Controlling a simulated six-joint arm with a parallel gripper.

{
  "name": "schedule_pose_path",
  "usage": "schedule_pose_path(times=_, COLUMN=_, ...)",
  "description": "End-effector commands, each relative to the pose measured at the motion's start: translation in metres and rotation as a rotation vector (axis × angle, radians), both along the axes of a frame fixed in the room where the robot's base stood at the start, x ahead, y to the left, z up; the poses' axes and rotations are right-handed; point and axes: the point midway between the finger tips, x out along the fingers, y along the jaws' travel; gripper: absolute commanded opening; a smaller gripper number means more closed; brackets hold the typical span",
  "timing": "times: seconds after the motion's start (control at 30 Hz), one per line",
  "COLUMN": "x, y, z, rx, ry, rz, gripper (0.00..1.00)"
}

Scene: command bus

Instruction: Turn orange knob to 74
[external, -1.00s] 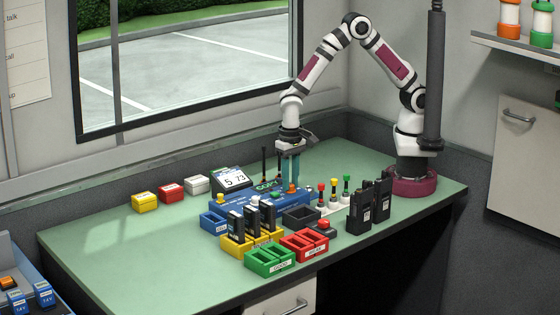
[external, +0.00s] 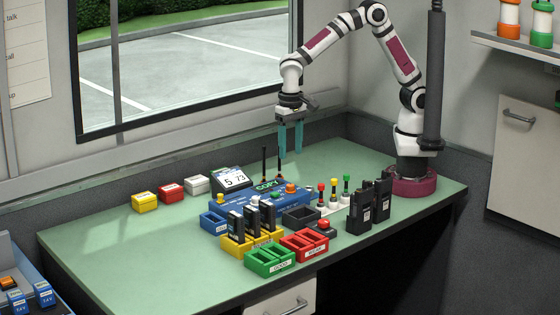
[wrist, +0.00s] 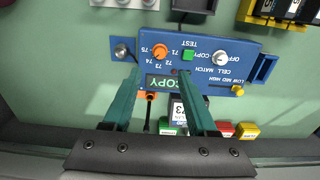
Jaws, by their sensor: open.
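The orange knob (external: 291,188) is on top of the blue console (external: 248,203) on the green bench. In the wrist view the orange knob (wrist: 160,51) has the numbers 71 to 75 around it; its pointer is too small to read. My gripper (external: 291,156) has teal fingers pointing down, open and empty, well above the knob and apart from it. In the wrist view my gripper (wrist: 158,74) frames the console edge just short of the knob. The display (external: 234,179) reads 5 and 73. A green COPY sign (external: 267,185) is lit.
Yellow, red and white boxes (external: 196,184) lie to the left. Black radios (external: 236,226), coloured trays (external: 270,258) and small coloured-top posts (external: 333,190) crowd the front and right.

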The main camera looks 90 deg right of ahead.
Motion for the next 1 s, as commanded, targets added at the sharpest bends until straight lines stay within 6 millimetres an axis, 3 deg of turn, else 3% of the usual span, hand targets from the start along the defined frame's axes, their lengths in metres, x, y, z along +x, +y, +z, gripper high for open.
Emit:
schedule_pose_path(times=0.1, x=0.001, y=0.0, z=0.032, rx=0.002, ry=-0.004, rz=-0.001, gripper=0.58)
schedule_pose_path(times=0.23, x=0.0, y=0.0, z=0.052, rx=0.001, ry=-0.001, rz=0.0, gripper=0.58)
schedule_pose_path(times=0.77, x=-0.001, y=-0.002, z=0.059, rx=0.001, ry=0.002, rz=0.001, gripper=0.58)
schedule_pose_path(times=0.87, x=-0.026, y=-0.029, z=0.075, rx=0.018, ry=0.006, rz=0.03, gripper=0.58)
schedule_pose_path(times=1.0, x=-0.118, y=-0.091, z=0.094, rx=0.081, ry=0.014, rz=0.141, gripper=0.58)
